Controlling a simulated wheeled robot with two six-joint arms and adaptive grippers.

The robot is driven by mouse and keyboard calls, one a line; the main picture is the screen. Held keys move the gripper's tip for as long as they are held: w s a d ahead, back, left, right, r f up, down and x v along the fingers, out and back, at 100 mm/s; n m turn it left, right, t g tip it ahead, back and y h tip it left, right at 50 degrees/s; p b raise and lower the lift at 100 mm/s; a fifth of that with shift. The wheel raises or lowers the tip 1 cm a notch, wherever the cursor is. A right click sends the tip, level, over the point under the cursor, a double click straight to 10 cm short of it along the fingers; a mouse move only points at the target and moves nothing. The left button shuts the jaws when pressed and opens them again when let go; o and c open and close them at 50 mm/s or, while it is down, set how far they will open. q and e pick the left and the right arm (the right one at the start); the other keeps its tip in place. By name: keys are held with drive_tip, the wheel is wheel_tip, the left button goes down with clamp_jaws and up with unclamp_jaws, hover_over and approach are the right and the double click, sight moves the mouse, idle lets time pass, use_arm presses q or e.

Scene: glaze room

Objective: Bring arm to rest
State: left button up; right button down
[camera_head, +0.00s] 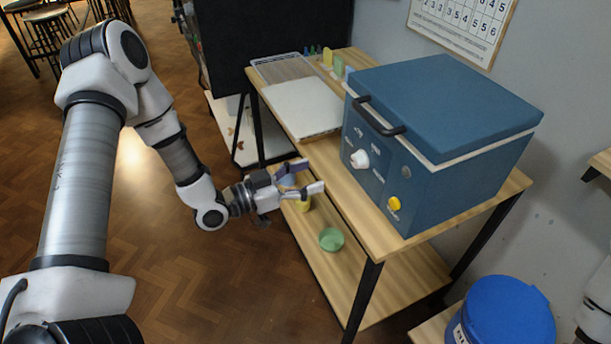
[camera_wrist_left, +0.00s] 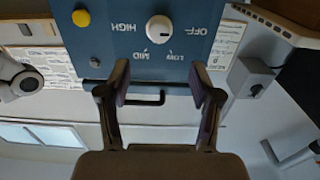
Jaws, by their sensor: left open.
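My left arm reaches in from the left of the head view. Its gripper (camera_head: 313,176) is open and empty, in front of the table's edge and to the left of the blue kiln (camera_head: 450,115). The kiln's front has a white dial knob (camera_head: 360,159), a yellow button (camera_head: 394,203) and a black handle (camera_head: 378,117). In the left wrist view, the open fingers (camera_wrist_left: 160,75) point toward the kiln's front, apart from the knob (camera_wrist_left: 159,29), with the panel appearing upside down. The dial's exact setting is hard to tell. My right gripper is not in view.
The kiln stands on a wooden table (camera_head: 338,185). A white board (camera_head: 300,107) lies left of it. A green bowl (camera_head: 331,239) sits on the lower shelf. A blue-lidded bucket (camera_head: 505,312) stands at front right. The floor (camera_head: 190,290) at left is open.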

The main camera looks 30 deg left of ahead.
use_arm(q)
drive_tip(key=shift+s, duration=0.1)
idle(0.4)
drive_tip(key=s+d+f+g+y, duration=0.1)
drive_tip(key=s+d+f+g, duration=0.25)
drive_tip(key=f, duration=0.25)
drive_tip(key=s+d+f+n+g+y, duration=0.1)
drive_tip(key=s+d+f+g+y, duration=0.1)
drive_tip(key=s+f, duration=0.35)
drive_tip(key=s+d+f+g+y, duration=0.1)
drive_tip(key=s+d+f+g, duration=0.1)
drive_tip(key=f, duration=0.6)
drive_tip(key=s+a+f+n+g+y, duration=0.3)
drive_tip(key=s+a, duration=0.1)
drive_tip(key=s, duration=0.3)
drive_tip(key=s+a+f+n+g+y, duration=0.3)
drive_tip(key=s+a+y, duration=0.1)
drive_tip(key=s, duration=0.4)
drive_tip(key=shift+s+n+g, duration=0.25)
drive_tip(key=shift+n+g, duration=0.1)
drive_tip(key=shift+n, duration=0.05)
